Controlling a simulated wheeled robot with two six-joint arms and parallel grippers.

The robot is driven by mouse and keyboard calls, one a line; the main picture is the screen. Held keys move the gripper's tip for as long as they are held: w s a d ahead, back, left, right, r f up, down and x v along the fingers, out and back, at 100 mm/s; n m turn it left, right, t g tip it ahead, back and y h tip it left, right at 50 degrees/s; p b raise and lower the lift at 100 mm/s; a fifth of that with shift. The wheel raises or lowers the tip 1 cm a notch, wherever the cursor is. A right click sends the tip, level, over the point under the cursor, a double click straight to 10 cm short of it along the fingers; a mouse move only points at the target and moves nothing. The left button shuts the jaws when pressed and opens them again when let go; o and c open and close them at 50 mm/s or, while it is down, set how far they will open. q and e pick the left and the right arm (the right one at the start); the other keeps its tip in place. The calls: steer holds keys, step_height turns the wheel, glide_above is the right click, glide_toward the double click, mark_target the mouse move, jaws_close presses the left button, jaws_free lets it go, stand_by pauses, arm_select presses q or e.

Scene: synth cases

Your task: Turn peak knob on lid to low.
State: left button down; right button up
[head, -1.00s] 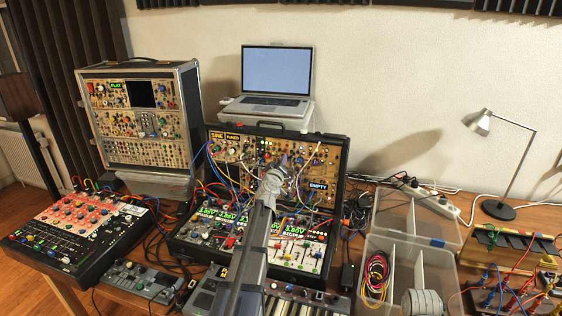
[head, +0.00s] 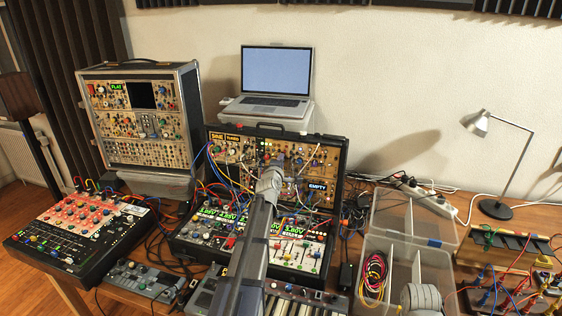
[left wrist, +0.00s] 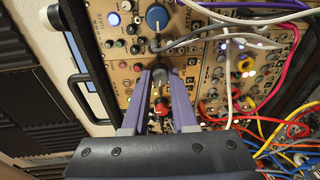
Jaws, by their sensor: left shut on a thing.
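The lid (head: 338,155) of the open synth case stands upright, with gold panels full of knobs and cables. My left gripper (left wrist: 160,72) is at the lid panel, its purple fingers shut on a small dark knob (left wrist: 161,76) in the left wrist view. The fingers hide most of that knob, and its pointer and label cannot be read. A red knob (left wrist: 160,108) shows between the fingers, closer to the wrist. In the head view my left gripper (head: 270,178) covers part of the lid, and its fingertips are hidden.
Patch cables (left wrist: 235,75) hang across the panel, right of the fingers. A large blue knob (left wrist: 157,17) is above them. A laptop (head: 272,75) stands behind the lid, and a clear plastic box (head: 448,275) is at the right.

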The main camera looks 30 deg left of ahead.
arm_select(q)
steer(key=shift+n, duration=0.8)
steer(key=c, duration=0.7)
jaws_free()
steer(key=p+v, duration=0.1)
steer(key=v, duration=0.6)
steer(key=shift+s+p, duration=0.3)
steer(key=shift+s, duration=0.1)
steer(key=shift+d+r, duration=0.1)
